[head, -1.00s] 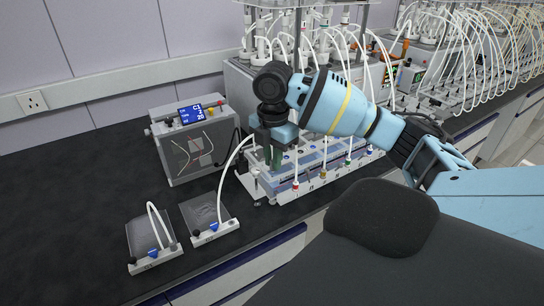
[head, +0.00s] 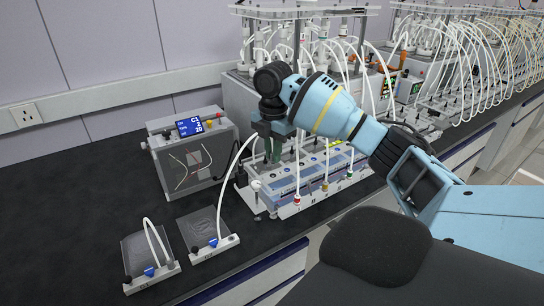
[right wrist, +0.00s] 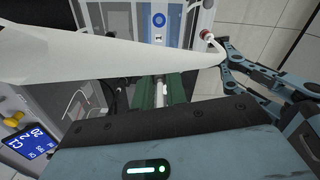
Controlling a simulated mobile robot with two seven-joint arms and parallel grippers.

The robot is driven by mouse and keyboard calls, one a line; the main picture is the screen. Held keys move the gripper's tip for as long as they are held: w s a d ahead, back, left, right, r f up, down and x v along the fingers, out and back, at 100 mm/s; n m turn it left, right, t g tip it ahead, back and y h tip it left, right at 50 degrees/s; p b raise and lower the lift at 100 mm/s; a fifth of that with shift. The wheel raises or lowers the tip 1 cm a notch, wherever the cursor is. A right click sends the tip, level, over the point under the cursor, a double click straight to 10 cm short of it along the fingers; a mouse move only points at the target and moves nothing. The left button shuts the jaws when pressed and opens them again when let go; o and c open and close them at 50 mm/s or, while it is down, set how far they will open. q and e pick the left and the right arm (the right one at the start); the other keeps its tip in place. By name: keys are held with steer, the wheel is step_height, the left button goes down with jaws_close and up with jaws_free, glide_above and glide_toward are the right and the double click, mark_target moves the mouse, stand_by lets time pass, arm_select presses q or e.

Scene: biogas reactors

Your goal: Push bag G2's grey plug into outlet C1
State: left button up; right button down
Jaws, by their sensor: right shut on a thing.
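Bag G2 (head: 203,226), a clear flat bag with a white front bar, lies on the black bench. The grey plug is mostly hidden by the fingers. I cannot make out outlet C1. My left gripper is not in view.
A grey box (head: 190,165) with a blue screen reading C1 stands left of the rack. A second bag (head: 146,248) lies at the left. Tubes with red (head: 297,199), yellow and green collars stand along the rack's front. The bench at far left is clear.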

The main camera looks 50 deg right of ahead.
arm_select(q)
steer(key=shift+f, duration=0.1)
arm_select(e)
steer(key=shift+w+d, duration=0.1)
steer(key=shift+w, duration=0.05)
steer(key=shift+f, duration=0.1)
steer(key=shift+f, duration=1.4)
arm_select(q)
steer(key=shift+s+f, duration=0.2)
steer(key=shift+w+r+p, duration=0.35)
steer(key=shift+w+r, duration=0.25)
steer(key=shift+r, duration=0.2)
arm_select(e)
steer(key=shift+f, duration=0.35)
stand_by(0.4)
steer(key=shift+f, duration=0.75)
stand_by(1.2)
steer(key=c, duration=1.3)
jaws_free()
steer(key=shift+c, duration=0.2)
